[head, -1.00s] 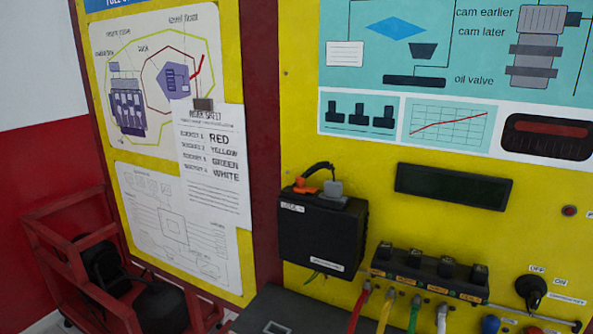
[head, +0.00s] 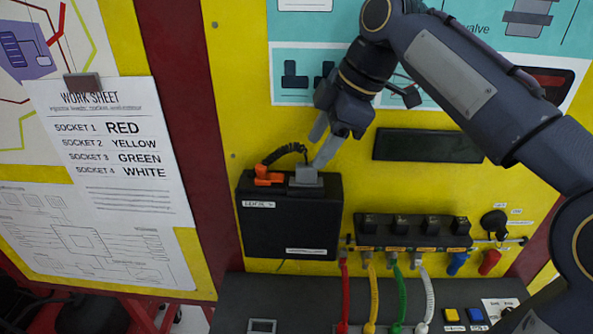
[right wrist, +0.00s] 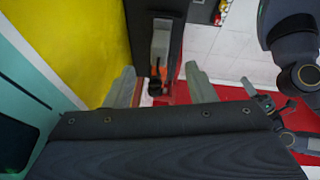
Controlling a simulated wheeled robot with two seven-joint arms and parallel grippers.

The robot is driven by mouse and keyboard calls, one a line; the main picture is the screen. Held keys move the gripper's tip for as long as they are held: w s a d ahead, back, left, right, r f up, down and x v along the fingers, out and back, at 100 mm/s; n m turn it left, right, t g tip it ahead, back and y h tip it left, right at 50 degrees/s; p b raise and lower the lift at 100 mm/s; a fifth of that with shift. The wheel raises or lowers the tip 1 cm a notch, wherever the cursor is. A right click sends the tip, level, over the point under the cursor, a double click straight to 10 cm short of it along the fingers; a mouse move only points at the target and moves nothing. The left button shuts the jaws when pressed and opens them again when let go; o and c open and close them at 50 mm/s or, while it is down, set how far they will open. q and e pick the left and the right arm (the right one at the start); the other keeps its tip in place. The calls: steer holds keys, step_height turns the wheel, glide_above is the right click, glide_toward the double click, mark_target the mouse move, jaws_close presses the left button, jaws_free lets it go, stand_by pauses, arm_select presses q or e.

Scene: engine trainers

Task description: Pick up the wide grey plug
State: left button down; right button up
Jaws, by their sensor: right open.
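The wide grey plug (head: 306,179) sits on top of a black box (head: 290,228) on the yellow panel, right of an orange plug (head: 267,177). My right gripper (head: 320,144) is just above the grey plug, coming down from the upper right, open and empty. One finger looks close to the plug; I cannot tell whether they touch. In the right wrist view the grey plug (right wrist: 160,42) shows beyond the gap between the two spread fingers of my right gripper (right wrist: 161,86).
A black curled cable (head: 285,152) arches behind the plugs. A socket block (head: 413,232) with red, yellow, green and white hoses is to the right. A work sheet (head: 110,170) hangs on the left. A dark ledge (head: 240,295) lies below.

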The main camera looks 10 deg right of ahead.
mark_target(307, 165)
steer(key=x, duration=0.6)
jaws_close()
